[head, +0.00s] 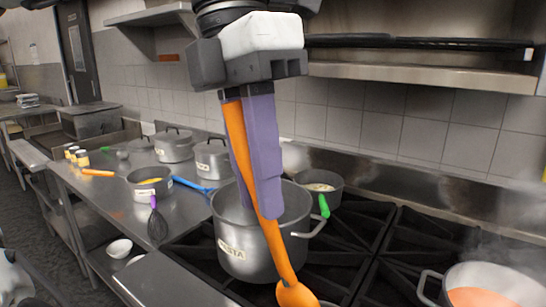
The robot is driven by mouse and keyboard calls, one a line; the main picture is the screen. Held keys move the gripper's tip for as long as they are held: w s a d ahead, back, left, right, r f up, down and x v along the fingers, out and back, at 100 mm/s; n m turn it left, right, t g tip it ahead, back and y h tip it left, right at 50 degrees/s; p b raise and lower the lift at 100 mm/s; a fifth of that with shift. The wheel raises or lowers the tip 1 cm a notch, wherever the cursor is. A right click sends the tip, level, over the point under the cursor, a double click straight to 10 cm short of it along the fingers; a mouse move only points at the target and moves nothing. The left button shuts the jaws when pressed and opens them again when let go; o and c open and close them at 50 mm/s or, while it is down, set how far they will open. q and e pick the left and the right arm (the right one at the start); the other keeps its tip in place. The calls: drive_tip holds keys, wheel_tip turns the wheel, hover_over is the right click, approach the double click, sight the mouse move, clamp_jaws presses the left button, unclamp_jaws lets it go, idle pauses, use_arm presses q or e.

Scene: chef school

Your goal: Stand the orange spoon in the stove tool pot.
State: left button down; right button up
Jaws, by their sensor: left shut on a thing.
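My left gripper (260,150), with purple fingers, comes down from the top of the head view. It is shut on the orange spoon (272,240), whose handle runs between the fingers. The spoon hangs slightly tilted, bowl end down, and overlaps the front of a large grey pot (237,240) on the stove in the picture. The pot's label is partly readable and ends in "STA". I cannot tell whether the spoon touches the pot. No pot clearly marked for tools shows, so I cannot tell which is the stove tool pot. My right gripper is not in view.
A small pan (318,180) with a green-handled tool stands behind the large pot. A wide pot (432,293) with orange contents is at lower right. Black stove grates (400,245) lie between the pots.

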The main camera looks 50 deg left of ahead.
sight(290, 274)
use_arm(q)
drive_tip(key=f+b, duration=0.1)
drive_tip(key=f, duration=0.1)
drive_tip(key=f+b, duration=0.1)
drive_tip(key=shift+w+d+f+b, duration=0.3)
drive_tip(key=shift+w+d+f, duration=0.05)
drive_tip(key=shift+f, duration=0.05)
drive_tip(key=f+b, duration=0.1)
drive_tip(key=f, duration=0.1)
drive_tip(key=f+b, duration=0.2)
drive_tip(key=w+d+f+b, duration=0.1)
drive_tip(key=f, duration=0.1)
drive_tip(key=shift+d+f+b, duration=0.1)
drive_tip(key=shift+f+b, duration=0.2)
drive_tip(key=shift+w+d+f+b, duration=0.1)
drive_tip(key=shift+f+b, duration=0.2)
drive_tip(key=shift+f, duration=0.1)
drive_tip(key=shift+w+d+f+b, duration=0.1)
drive_tip(key=shift+f+b, duration=0.15)
drive_tip(key=shift+f, duration=0.5)
drive_tip(key=shift+w+d+f+b, duration=0.15)
drive_tip(key=shift+w+f+b, duration=0.05)
drive_tip(key=shift+f+b, duration=0.55)
drive_tip(key=shift+f, duration=0.1)
drive_tip(key=c, duration=1.5)
unclamp_jaws()
drive_tip(key=shift+c, duration=0.2)
